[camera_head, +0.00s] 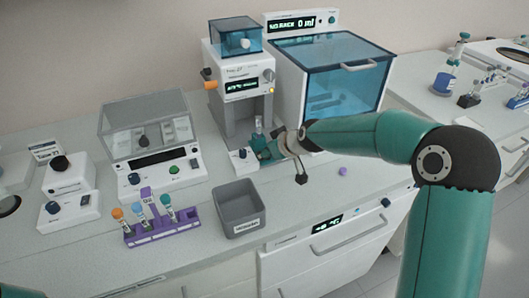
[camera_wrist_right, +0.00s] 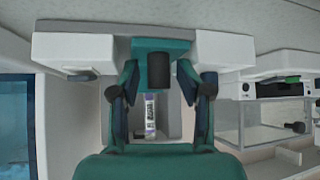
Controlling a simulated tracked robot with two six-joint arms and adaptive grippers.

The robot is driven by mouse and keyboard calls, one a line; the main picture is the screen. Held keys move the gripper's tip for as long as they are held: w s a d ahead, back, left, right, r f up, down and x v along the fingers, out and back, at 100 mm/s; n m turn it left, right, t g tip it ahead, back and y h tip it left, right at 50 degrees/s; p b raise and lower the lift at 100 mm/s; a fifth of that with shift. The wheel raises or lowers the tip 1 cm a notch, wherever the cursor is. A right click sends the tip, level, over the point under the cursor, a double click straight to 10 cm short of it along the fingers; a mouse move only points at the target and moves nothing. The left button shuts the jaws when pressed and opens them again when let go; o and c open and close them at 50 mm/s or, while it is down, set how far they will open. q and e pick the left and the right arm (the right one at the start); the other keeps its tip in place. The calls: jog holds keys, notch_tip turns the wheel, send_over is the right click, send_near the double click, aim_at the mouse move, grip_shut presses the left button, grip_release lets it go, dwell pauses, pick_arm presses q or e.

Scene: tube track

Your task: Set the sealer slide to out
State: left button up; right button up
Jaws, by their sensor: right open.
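The sealer appears to be the tall white machine (camera_head: 238,82) with a small display, a blue lid on top and a bay below. A tube (camera_head: 258,124) stands in that bay; in the right wrist view a labelled tube (camera_wrist_right: 150,112) shows between my fingers. My right gripper (camera_wrist_right: 160,92) is open at the front of the bay. A teal block with a dark knob (camera_wrist_right: 187,74) shows between or just beyond its fingers, probably the slide; whether they touch it I cannot tell. My left gripper is not in view.
A grey bin (camera_head: 238,205) and a purple rack (camera_head: 162,227) with several capped tubes stand in front. A clear-lidded device (camera_head: 148,150) is left of the machine. A blue-doored cabinet (camera_head: 340,85) is close on its right. A small purple cap (camera_head: 343,171) lies on the bench.

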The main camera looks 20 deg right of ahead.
jog(key=v, duration=0.8)
jog(key=shift+f, duration=0.1)
dwell(0.4)
